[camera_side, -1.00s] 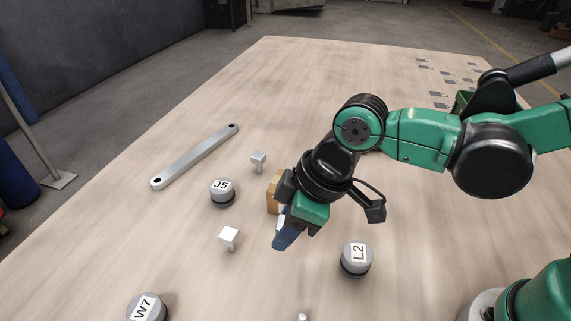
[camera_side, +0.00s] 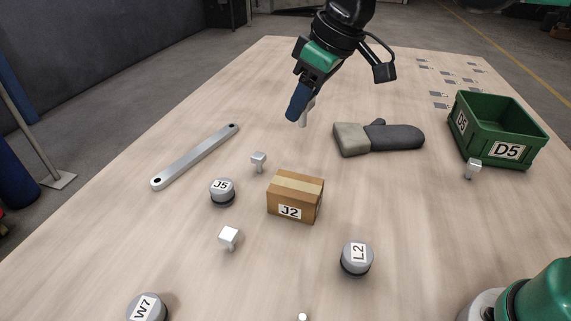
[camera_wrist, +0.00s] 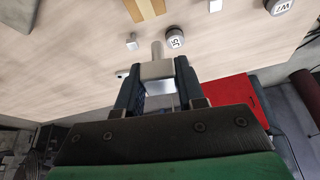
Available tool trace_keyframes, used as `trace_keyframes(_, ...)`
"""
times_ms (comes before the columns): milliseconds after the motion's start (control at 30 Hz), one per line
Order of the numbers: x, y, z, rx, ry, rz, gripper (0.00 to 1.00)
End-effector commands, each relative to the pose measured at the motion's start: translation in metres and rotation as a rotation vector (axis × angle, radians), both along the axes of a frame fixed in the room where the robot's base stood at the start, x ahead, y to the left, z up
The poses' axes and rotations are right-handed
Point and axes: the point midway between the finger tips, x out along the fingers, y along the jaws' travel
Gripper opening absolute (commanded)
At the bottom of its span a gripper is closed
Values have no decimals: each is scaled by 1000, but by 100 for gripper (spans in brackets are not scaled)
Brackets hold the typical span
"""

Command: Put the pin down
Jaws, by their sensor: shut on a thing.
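My gripper (camera_side: 301,106) is over the far middle of the table in the side view, tilted, with blue fingers. It is shut on a light grey pin (camera_side: 305,117), whose shaft shows beside the fingers. In the wrist view the pin (camera_wrist: 157,70) sits between the two fingers, its square head gripped and its shaft pointing away from my gripper (camera_wrist: 158,85). In the side view the pin appears above the table; the exact gap is hard to tell. Other pins stand on the table: one (camera_side: 259,160) near the J5 cap, one (camera_side: 229,237) nearer the front, and one (camera_side: 472,168) by the green crate.
A cardboard box J2 (camera_side: 294,197) is mid-table. A grey mitt (camera_side: 378,138) lies right of my gripper, and green crate D5 (camera_side: 498,131) stands farther right. A metal bar (camera_side: 195,156) lies left. Round weights J5 (camera_side: 222,192), L2 (camera_side: 356,259) and W7 (camera_side: 147,309) stand nearer the front.

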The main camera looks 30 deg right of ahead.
Motion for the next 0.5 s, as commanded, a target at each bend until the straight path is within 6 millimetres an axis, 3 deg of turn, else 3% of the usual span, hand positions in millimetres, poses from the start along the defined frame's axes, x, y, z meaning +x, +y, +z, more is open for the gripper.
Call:
trace_keyframes(33, 20, -27, -2, 0, 0, -87, 0)
trace_keyframes(200, 64, -119, -12, 0, 0, -339, 0)
trace_keyframes(367, 81, -213, -24, 0, -1, -564, 0)
trace_keyframes(500, 77, -297, -39, 0, 0, -750, 0)
